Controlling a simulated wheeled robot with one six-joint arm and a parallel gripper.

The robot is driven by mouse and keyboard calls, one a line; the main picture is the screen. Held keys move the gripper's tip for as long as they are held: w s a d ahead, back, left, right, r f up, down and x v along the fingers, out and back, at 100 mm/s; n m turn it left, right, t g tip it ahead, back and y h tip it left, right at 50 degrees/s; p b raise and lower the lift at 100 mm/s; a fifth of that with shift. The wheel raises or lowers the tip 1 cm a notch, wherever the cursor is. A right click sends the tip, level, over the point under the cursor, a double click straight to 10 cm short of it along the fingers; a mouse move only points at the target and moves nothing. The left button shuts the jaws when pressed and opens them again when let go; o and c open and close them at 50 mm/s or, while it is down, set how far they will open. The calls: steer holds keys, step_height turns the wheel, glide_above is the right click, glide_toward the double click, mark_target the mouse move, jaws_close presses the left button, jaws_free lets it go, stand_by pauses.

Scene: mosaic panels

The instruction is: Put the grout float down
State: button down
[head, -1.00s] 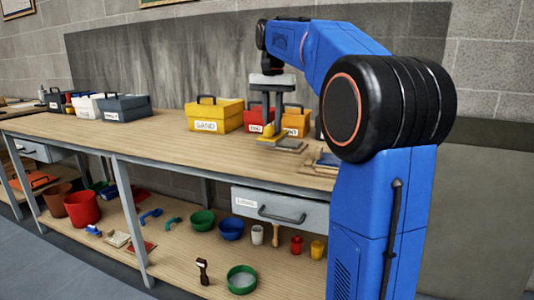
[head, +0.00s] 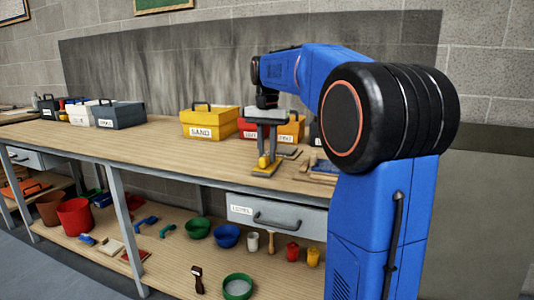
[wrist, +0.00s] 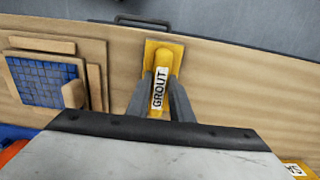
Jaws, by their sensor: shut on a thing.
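The grout float is a yellow tool with a flat pad (head: 265,172) and a raised handle. In the wrist view the handle of the grout float (wrist: 160,88) carries a white GROUT label. My gripper (head: 264,152) points down over the bench and is shut on the handle, with one grey finger on each side in the wrist view (wrist: 162,95). The float's pad is level, at or just above the wooden bench top (head: 170,145), close to its front edge. I cannot tell whether it touches the wood.
A blue mosaic panel (wrist: 45,80) on wooden boards lies to the left in the wrist view. Yellow SAND box (head: 210,122) and red box (head: 248,130) stand behind. A drawer (head: 275,212) is below the edge. The bench left of the float is clear.

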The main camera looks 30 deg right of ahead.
mark_target(267, 154)
steer(key=c, duration=1.6)
jaws_free()
steer(key=shift+f, duration=0.1)
step_height(267, 154, up, 12)
steer(key=shift+r, duration=0.15)
steer(key=s+a+f+n+t, duration=0.1)
steer(key=s+a+f+n, duration=0.2)
steer(key=s+f, duration=0.7)
steer(key=s+a+f+n+t, duration=0.2)
steer(key=s+a+f+n, duration=0.2)
steer(key=s+a+f, duration=0.3)
steer(key=s+a+f+n+t, duration=0.1)
steer(key=s+a+f+n, duration=0.2)
steer(key=s+f, duration=0.9)
steer(key=shift+s+a+f+t, duration=0.2)
steer(key=shift+a+f, duration=0.35)
steer(key=shift+f, duration=0.3)
steer(key=shift+s+a+f+t, duration=0.2)
steer(key=shift+a+f, duration=0.35)
steer(key=shift+f, duration=0.25)
